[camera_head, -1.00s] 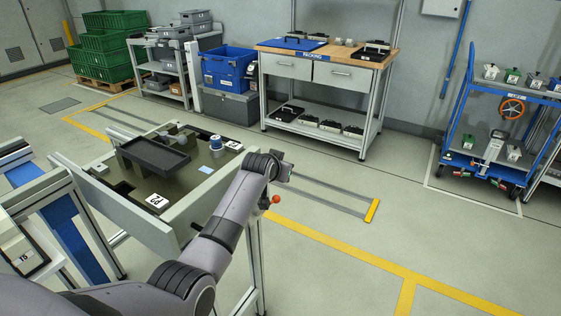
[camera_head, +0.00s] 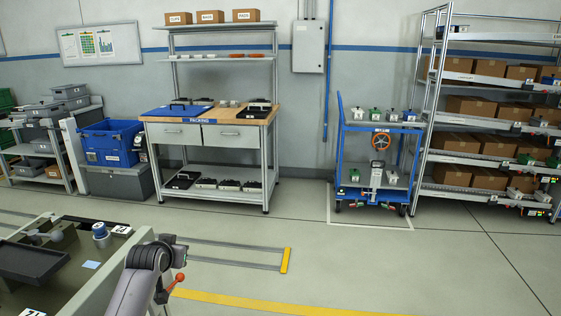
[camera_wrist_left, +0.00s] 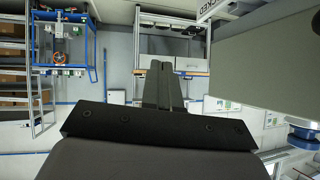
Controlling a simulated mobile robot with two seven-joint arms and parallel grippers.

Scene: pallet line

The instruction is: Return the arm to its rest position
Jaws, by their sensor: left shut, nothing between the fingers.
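My left arm (camera_head: 135,287) rises from the bottom of the head view, beside the right edge of the work station at the lower left. Its dark wrist end points to the right, in front of that station; the fingers are not clearly seen there. In the left wrist view my left gripper (camera_wrist_left: 163,70) shows its two dark fingers together, shut with nothing between them. The wrist view looks upside down, with the packing bench and blue cart beyond the fingers. My right gripper is in neither view.
The station's black tray (camera_head: 30,262) and blue-white round part (camera_head: 100,232) lie left of my arm. The packing bench (camera_head: 205,120) stands behind, with a blue cart (camera_head: 380,150) and shelf rack (camera_head: 490,110) to the right. Open floor (camera_head: 400,265) lies right of my arm.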

